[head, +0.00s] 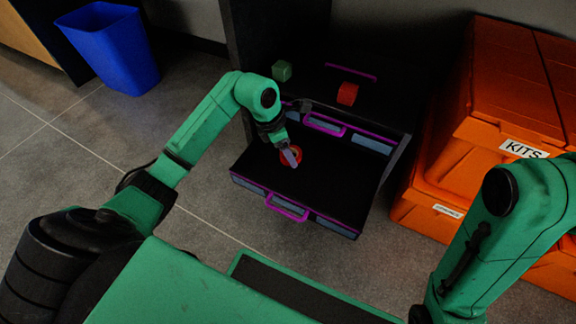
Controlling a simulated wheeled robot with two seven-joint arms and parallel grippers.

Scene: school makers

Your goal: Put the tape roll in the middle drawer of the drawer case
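The drawer case (384,84) is black with purple handles. One drawer (250,165) is pulled far out under a shut drawer front (342,131); whether another drawer lies below it is hidden. An orange-red ring, the tape roll (297,150), shows over the open drawer's black floor. My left gripper (291,157) points down at the roll, its grey fingertips overlapping the ring. I cannot tell whether the fingers grip it or whether the roll touches the drawer floor. My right arm comes in at the right; its gripper is out of view.
A green block (281,71) and a red object (347,94) sit on top of the case. Orange crates (500,85) labelled KITS stand close on the right. A blue bin (112,48) stands at the back left. The grey floor left of the case is clear.

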